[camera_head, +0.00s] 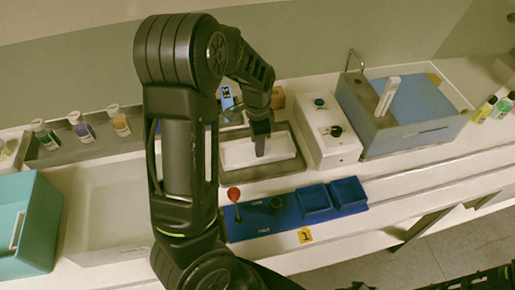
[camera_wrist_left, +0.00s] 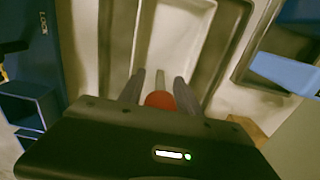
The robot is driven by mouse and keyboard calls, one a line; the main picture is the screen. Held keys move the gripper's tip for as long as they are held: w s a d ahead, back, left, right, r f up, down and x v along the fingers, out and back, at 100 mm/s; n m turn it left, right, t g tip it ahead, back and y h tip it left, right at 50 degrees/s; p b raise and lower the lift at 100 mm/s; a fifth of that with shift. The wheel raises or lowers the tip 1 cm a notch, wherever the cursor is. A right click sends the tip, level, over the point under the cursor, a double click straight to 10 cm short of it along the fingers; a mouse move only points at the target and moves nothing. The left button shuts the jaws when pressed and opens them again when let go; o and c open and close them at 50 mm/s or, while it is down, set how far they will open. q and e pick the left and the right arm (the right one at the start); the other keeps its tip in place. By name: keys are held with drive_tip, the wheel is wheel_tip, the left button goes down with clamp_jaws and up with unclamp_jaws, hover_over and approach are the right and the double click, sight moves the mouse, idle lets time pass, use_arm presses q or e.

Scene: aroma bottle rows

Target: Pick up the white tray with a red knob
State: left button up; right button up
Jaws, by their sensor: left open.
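The white tray (camera_head: 235,152) lies in a grey recessed frame (camera_head: 290,165) at the middle of the counter in the head view. It also shows below the gripper in the left wrist view (camera_wrist_left: 182,40). My left gripper (camera_head: 261,148) is over the tray, pointing down, and is open. In the left wrist view a red knob (camera_wrist_left: 160,99) sits between the fingers of the left gripper (camera_wrist_left: 158,92); I cannot tell if they touch it. In the head view the gripper hides this knob. My right gripper is not in view.
A blue holder (camera_head: 290,222) with a red-topped item (camera_head: 234,193) lies in front of the tray. A white box (camera_head: 330,150) and a blue-grey box (camera_head: 415,140) stand right. A teal bin (camera_head: 30,240) and several bottles (camera_head: 82,130) are left.

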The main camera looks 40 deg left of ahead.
use_arm(q)
drive_tip(key=shift+c, duration=0.2)
clamp_jaws()
drive_tip(key=shift+r, duration=0.1)
idle(0.4)
wheel_tip(320, 180, up, 10)
drive_tip(key=shift+f+b, duration=0.1)
drive_tip(key=shift+b, duration=0.3)
idle(0.5)
